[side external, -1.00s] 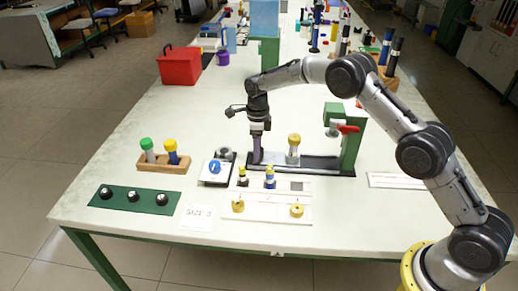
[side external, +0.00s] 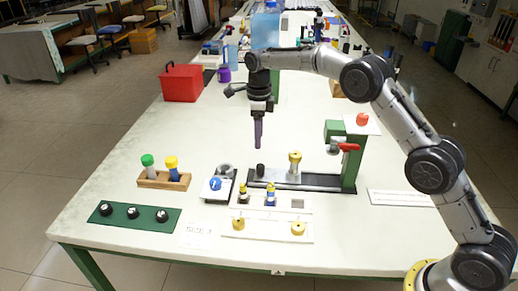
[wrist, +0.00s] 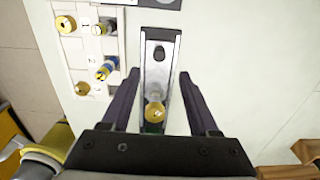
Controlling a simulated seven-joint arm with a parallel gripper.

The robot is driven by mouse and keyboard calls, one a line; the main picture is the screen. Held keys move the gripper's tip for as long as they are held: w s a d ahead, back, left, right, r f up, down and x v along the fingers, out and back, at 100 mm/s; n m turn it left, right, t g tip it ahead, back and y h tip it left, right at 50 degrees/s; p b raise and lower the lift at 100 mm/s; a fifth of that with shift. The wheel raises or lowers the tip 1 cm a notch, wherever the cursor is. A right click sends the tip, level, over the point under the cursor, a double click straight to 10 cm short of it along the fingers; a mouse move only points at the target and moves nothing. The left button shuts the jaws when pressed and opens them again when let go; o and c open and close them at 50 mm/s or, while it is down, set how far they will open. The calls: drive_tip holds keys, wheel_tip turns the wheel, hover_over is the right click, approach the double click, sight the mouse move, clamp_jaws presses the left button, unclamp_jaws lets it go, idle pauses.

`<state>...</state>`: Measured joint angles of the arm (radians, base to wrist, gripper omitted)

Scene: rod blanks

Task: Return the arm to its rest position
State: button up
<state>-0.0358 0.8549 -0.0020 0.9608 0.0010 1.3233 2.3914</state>
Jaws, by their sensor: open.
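My gripper (side external: 257,145) hangs from the arm with its fingers pointing down, above the left part of the black-based press fixture (side external: 322,185). In the wrist view my gripper (wrist: 165,88) is open, with the two dark fingers apart on either side of the fixture's rail and nothing held between them. A brass-topped piece (side external: 295,163) stands upright on the rail; it also shows in the wrist view (wrist: 154,112). A small dark cylinder (side external: 261,170) stands at the rail's left end, below the fingers and apart from them.
The green post (side external: 350,165) with a red handle (side external: 345,147) rises right of the gripper. A white tray (side external: 265,228) with brass knobs, a wooden holder (side external: 165,181) and a green mat (side external: 133,217) stand in front. A red box (side external: 182,84) stands behind left.

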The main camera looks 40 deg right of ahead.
drive_tip(key=shift+r, duration=0.95)
